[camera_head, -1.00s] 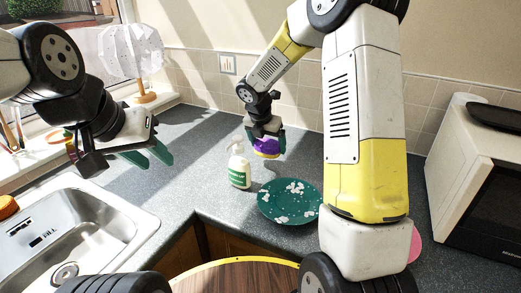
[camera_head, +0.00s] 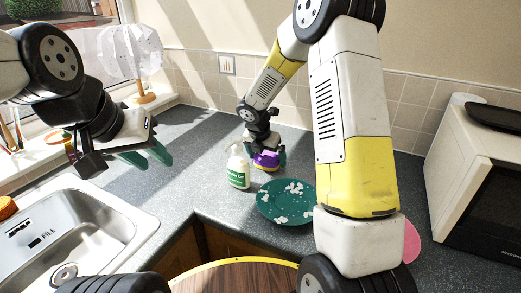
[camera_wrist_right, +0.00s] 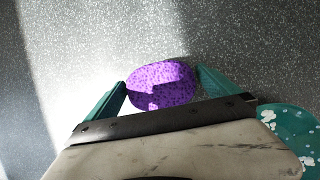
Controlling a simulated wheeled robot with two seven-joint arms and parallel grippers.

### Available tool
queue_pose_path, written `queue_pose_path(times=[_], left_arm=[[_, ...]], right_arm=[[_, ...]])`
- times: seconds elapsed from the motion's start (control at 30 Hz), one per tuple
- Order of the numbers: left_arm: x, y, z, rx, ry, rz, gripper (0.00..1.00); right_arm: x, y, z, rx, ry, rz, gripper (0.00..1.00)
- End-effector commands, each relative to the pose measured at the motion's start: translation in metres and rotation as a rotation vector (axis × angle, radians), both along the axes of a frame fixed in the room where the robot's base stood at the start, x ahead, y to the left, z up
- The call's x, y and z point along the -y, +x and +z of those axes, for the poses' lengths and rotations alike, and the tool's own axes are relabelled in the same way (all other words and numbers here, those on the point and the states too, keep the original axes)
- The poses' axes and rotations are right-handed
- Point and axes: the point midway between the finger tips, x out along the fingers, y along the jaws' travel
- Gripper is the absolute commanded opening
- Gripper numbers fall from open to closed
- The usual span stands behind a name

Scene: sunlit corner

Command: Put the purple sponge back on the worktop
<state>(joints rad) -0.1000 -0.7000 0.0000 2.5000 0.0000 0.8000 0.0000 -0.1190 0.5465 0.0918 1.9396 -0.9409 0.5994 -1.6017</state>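The purple sponge (camera_head: 267,159), with a yellow underside, is between the green fingers of my right gripper (camera_head: 268,156), low over the grey worktop just behind the spray bottle. In the right wrist view the speckled sponge (camera_wrist_right: 160,86) spans the gap between the two fingertips of my right gripper (camera_wrist_right: 162,80), which meet its sides. Whether its underside touches the worktop (camera_head: 185,150) cannot be told for sure. My left gripper (camera_head: 150,158) is open and empty near the sink's right edge.
A white spray bottle (camera_head: 238,168) stands close to the left of the sponge. A green plate (camera_head: 285,217) with white patches lies in front. A pink item (camera_head: 411,242) and microwave (camera_head: 485,190) are at right, the sink (camera_head: 100,215) at left.

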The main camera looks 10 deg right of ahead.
Motion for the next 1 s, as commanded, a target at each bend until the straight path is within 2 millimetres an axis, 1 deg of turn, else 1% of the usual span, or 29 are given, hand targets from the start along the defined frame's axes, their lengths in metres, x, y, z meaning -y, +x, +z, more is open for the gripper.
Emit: queue_pose_path(times=[0.17, 0.27, 0.37, 0.6, 0.7, 0.9, 1.0], left_arm=[[0.0, 0.0, 0.0, 0.0, 0.0, 0.0, 0.36], [0.0, 0.0, 0.0, 0.0, 0.0, 0.0, 0.36], [0.0, 0.0, 0.0, 0.0, 0.0, 0.0, 0.36], [0.0, 0.0, 0.0, 0.0, 0.0, 0.0, 0.36], [0.0, 0.0, 0.0, 0.0, 0.0, 0.0, 0.36], [0.0, 0.0, 0.0, 0.0, 0.0, 0.0, 0.36], [0.0, 0.0, 0.0, 0.0, 0.0, 0.0, 0.36]], right_arm=[[0.0, 0.0, 0.003, 0.001, 0.0, -0.001, 1.0], [-0.002, -0.003, 0.013, 0.003, 0.001, -0.001, 1.0], [-0.006, -0.008, 0.03, 0.004, 0.001, -0.001, 1.0], [-0.017, -0.025, 0.079, 0.005, 0.0, 0.0, 1.0], [-0.021, -0.03, 0.095, 0.004, 0.0, -0.001, 1.0], [-0.025, -0.038, 0.113, 0.003, 0.002, -0.005, 1.0], [-0.021, -0.046, 0.124, 0.02, 0.029, -0.07, 1.0]])
